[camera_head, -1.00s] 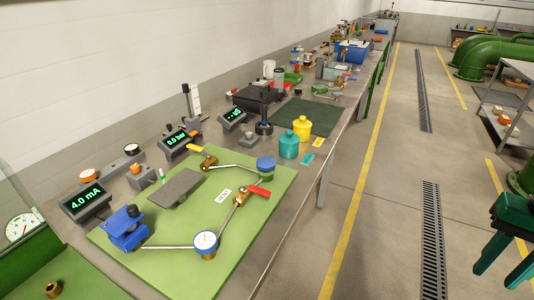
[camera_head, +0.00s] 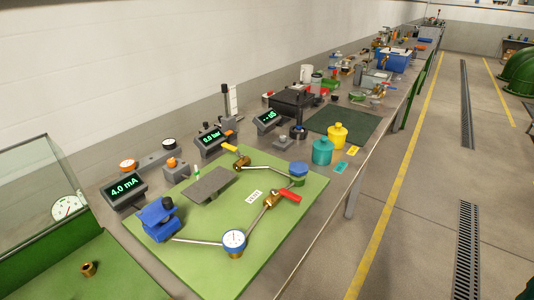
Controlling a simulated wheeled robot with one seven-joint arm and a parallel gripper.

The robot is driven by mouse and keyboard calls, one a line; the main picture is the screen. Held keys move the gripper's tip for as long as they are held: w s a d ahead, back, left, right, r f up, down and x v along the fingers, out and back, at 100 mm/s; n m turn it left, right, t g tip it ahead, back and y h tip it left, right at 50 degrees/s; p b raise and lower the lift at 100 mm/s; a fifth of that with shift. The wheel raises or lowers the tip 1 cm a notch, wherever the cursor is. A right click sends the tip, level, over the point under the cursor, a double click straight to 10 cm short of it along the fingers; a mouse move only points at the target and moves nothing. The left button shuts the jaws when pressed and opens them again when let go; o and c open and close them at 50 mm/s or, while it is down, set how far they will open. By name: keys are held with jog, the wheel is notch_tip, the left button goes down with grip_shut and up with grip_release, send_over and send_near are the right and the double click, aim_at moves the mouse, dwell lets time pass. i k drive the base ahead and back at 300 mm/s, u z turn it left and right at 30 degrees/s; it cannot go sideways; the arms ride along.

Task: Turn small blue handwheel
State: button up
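The small blue handwheel (camera_head: 299,169) sits at the right end of a pipe run on the green board (camera_head: 215,266). It is round and faces up, on a short brass and white fitting. A valve with a red lever (camera_head: 287,195) is just in front of it, and a valve with a yellow lever (camera_head: 232,149) is to its left along the pipe. A round white gauge with a blue rim (camera_head: 234,240) and a blue clamp-like block (camera_head: 159,219) are at the board's near side. My gripper is not in view, so its distance from the handwheel cannot be told.
Lit displays (camera_head: 124,188) stand behind the board along the wall. Teal (camera_head: 322,152) and yellow (camera_head: 338,136) pots stand beyond the handwheel. A glass-sided green case (camera_head: 45,220) is at the left. The grey floor (camera_head: 415,190) right of the bench is clear.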

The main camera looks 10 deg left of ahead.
aim_at(298, 168)
jog(key=k, duration=1.25)
jog(key=u, duration=0.6)
jog(key=i, duration=1.55)
jog(key=z, duration=0.2)
